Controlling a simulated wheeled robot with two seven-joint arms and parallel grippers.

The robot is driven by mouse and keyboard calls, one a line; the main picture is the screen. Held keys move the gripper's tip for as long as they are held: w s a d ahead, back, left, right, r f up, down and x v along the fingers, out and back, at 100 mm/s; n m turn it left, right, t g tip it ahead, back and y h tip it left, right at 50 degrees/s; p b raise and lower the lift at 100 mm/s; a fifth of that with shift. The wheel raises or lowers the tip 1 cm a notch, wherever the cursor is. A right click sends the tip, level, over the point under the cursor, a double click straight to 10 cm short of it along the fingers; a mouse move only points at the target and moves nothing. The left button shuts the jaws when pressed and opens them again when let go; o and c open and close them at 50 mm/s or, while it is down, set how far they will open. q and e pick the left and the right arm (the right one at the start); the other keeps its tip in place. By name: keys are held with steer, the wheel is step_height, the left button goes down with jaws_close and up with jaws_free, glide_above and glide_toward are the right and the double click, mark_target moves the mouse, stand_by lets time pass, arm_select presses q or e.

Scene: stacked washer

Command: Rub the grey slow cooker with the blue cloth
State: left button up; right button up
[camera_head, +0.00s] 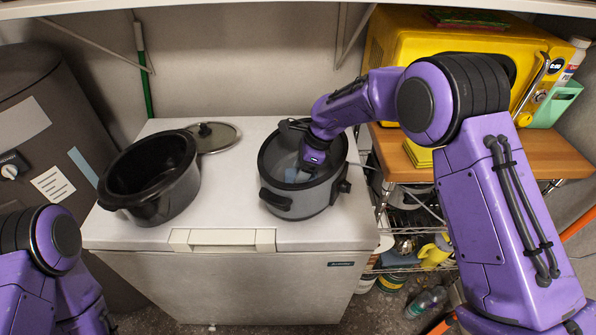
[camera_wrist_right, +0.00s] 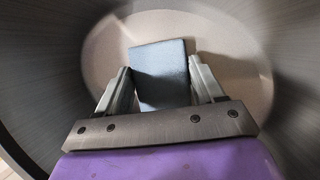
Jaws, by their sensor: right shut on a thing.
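The grey slow cooker (camera_head: 300,203) stands on the white chest freezer, right of its middle, without a lid on. My right gripper (camera_head: 303,172) reaches down inside it from the right. In the right wrist view its fingers (camera_wrist_right: 163,88) are shut on the blue cloth (camera_wrist_right: 160,62), which looks like a flat, dark blue-grey rectangle. The cooker's pale floor (camera_wrist_right: 238,70) and dark curved walls surround the cloth. Whether the cloth touches the floor I cannot tell. My left arm shows at the lower left, but its gripper is out of view.
A black oval pot (camera_head: 150,175) stands on the freezer (camera_head: 225,262) at the left, with a glass lid (camera_head: 214,137) behind it. A yellow microwave (camera_head: 400,40) stands on a wooden-topped rack (camera_head: 540,150) at the right. A dark grey bin or appliance (camera_head: 70,110) is at the left.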

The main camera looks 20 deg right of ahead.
steer(key=shift+w+d+r+p, duration=0.2)
steer(key=shift+w+d+p, duration=0.85)
steer(key=shift+w+d+f, duration=0.15)
steer(key=shift+w+d, duration=0.05)
steer(key=shift+d, duration=0.05)
steer(key=shift+w+d+p, duration=0.4)
steer(key=shift+w+p, duration=0.05)
steer(key=shift+w+d, duration=0.8)
steer(key=shift+d, duration=0.1)
steer(key=shift+p, duration=0.9)
steer(key=shift+s+a+p, duration=0.2)
steer(key=shift+p, duration=0.15)
steer(key=shift+s+a+p, duration=0.9)
steer(key=shift+s+p, duration=0.05)
steer(key=shift+p, duration=0.25)
steer(key=shift+s+a, duration=0.25)
steer(key=shift+a, duration=0.1)
steer(key=shift+s+a+p, duration=0.1)
steer(key=shift+a+p, duration=0.05)
steer(key=shift+p, duration=0.2)
steer(key=shift+s+a+f+p, duration=0.2)
steer(key=shift+s+a+p, duration=0.35)
steer(key=shift+s+a, duration=0.4)
steer(key=shift+s+a+f, duration=0.1)
steer(key=shift+s+a, duration=0.2)
steer(key=shift+s, duration=0.2)
